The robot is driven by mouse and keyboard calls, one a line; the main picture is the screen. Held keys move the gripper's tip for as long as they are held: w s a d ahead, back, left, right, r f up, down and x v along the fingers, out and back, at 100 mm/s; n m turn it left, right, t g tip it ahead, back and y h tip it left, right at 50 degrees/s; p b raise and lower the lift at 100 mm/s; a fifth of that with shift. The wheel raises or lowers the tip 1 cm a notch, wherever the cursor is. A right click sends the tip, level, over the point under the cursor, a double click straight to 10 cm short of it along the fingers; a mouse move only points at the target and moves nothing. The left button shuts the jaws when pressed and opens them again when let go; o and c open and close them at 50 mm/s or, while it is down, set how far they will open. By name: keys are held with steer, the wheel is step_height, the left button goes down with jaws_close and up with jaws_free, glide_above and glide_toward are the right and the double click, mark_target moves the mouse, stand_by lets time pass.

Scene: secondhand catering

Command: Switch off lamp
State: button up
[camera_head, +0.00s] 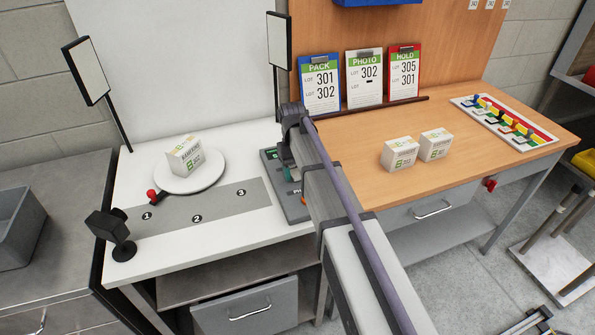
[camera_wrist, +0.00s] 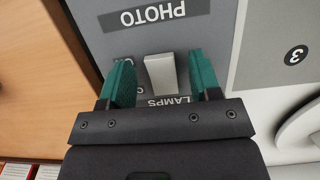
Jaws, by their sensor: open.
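A grey control panel (camera_wrist: 150,40) fills the middle of the wrist view, with upside-down labels reading PHOTO and LAMPS. A pale grey rocker switch (camera_wrist: 161,73) sits on it between the labels. My gripper (camera_wrist: 161,78) is open over the panel, one teal finger on each side of the switch. I cannot tell whether the fingers touch the panel. In the head view my arm hides most of the panel (camera_head: 270,156). Two flat lamps on poles, a left lamp (camera_head: 86,71) and a right lamp (camera_head: 278,40), show white faces.
A boxed item (camera_head: 184,156) stands on a round white turntable (camera_head: 205,180) left of my arm. Two more boxes (camera_head: 399,154) (camera_head: 435,144) stand on the wooden table to the right. A small black stand (camera_head: 112,232) is at the front left.

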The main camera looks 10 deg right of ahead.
mark_target(294, 170)
steer(key=p+v, duration=1)
steer(key=shift+r, duration=0.35)
steer(key=shift+w, duration=0.15)
steer(key=s+f+m+t, duration=0.1)
steer(key=s+t, duration=0.2)
steer(key=s, duration=2)
steer(key=shift+d+f+b, duration=0.15)
steer(key=shift+f+b, duration=0.1)
steer(key=shift+b, duration=0.15)
